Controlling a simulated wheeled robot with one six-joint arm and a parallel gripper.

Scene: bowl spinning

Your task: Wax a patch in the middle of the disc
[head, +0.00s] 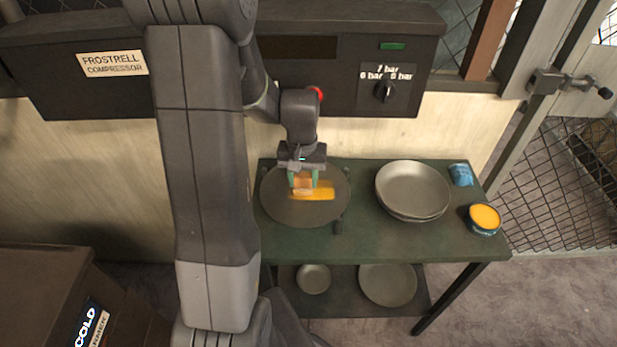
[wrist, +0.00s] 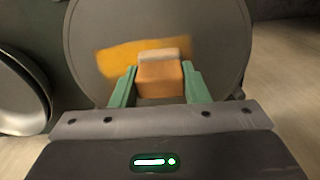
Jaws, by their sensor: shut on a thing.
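The dark grey round disc (head: 285,212) lies on the left part of the green table. An orange-yellow wax patch (head: 320,191) marks its middle; the patch also shows in the wrist view (wrist: 118,58). My gripper (head: 303,178) is over the middle of the disc. Its green fingers are shut on an orange block (wrist: 159,80) with a pale end. The block's pale end is at the patch's edge in the wrist view. Whether it touches the disc is hard to tell. An open tin of orange wax (head: 485,217) stands at the table's right edge.
Stacked grey bowls (head: 412,188) stand right of the disc on the table (head: 400,240). A blue cloth-like item (head: 461,174) lies at the back right. More bowls (head: 388,284) sit on the lower shelf. A dark compressor panel with a knob (head: 385,91) is behind the table.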

